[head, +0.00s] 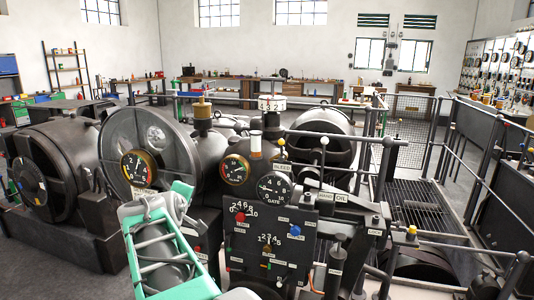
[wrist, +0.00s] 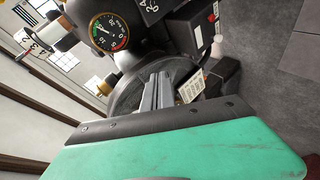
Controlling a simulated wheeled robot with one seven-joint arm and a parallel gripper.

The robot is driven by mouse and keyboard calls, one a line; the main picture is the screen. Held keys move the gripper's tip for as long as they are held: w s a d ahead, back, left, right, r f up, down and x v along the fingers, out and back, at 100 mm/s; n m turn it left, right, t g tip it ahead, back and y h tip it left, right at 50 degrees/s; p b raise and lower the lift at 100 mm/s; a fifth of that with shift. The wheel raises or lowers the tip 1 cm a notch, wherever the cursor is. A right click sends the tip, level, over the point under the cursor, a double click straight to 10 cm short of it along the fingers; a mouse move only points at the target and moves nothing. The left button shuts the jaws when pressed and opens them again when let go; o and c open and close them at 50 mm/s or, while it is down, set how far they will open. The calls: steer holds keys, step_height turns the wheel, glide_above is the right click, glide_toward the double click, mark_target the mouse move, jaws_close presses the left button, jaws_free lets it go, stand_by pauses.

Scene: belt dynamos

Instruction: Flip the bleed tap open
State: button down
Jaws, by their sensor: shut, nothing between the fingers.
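I cannot pick out the bleed tap for certain in either view. The dark control panel (head: 270,238) in the head view carries a red knob (head: 240,216), a blue knob (head: 295,230) and small labels too fine to read. My green and grey arm rises from the bottom, left of the panel. Its fingertips are not clear in the head view. In the wrist view my gripper (wrist: 157,92) is shut and empty, pointing at the dark round machine body. A round gauge (wrist: 108,32) sits above the fingers, and a white label plate (wrist: 191,87) lies right of them.
Gauges (head: 139,168) and (head: 275,187) stand out from the machine around my arm. A white-tipped lever (wrist: 217,47) sticks out near the plate in the wrist view. Railings (head: 440,150) and floor grating (head: 425,212) lie to the right. Bare floor shows at lower left.

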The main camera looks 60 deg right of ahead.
steer(key=s+d+r+g+h, duration=0.2)
steer(key=s+d+r, duration=0.3)
steer(key=d, duration=0.3)
steer(key=s+d+r+n+g+h+b, duration=0.1)
steer(key=s+d+r+h, duration=0.3)
steer(key=d, duration=0.4)
steer(key=shift+s+d+r+g+h+b, duration=0.15)
steer(key=shift+s+r+g+h+b, duration=0.2)
steer(key=shift+s+g+h, duration=0.5)
steer(key=shift+s+d, duration=0.1)
steer(key=s+d+p, duration=0.2)
steer(key=d, duration=0.9)
steer(key=shift+s+r, duration=0.25)
steer(key=shift+r, duration=0.15)
